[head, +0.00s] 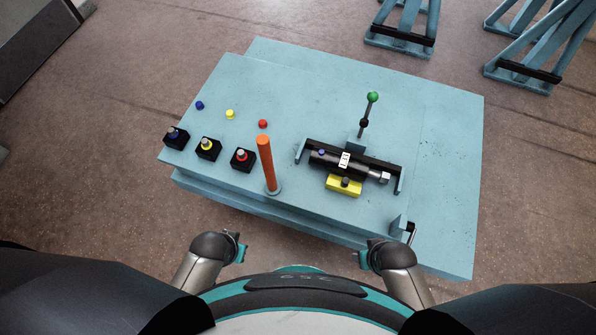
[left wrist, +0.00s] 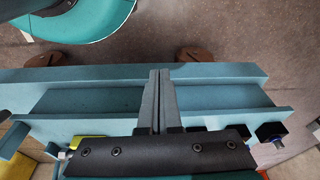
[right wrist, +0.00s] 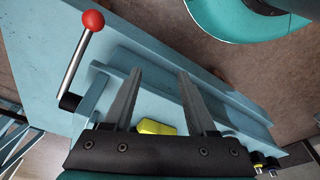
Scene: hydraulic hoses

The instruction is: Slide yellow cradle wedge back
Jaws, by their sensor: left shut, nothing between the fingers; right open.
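The yellow cradle wedge (head: 344,185) sits on the blue bench under the front of a black cylinder (head: 325,156), with a dark knob on it. In the right wrist view the wedge (right wrist: 154,127) shows partly between the finger bases, farther off and partly hidden by the gripper body. My right gripper (head: 364,257) is open and empty, in front of the bench and apart from the wedge; its spread fingers (right wrist: 159,76) show in its wrist view. My left gripper (head: 242,247) is shut and empty, also in front of the bench; its fingers (left wrist: 159,74) are together.
An orange post (head: 267,165) stands left of the cylinder. Black blocks with coloured knobs (head: 208,147) line the bench's left side. A green-topped lever (head: 372,98) rises behind the cylinder. A red-ball crank (right wrist: 92,20) is near the right gripper. The bench's back right is clear.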

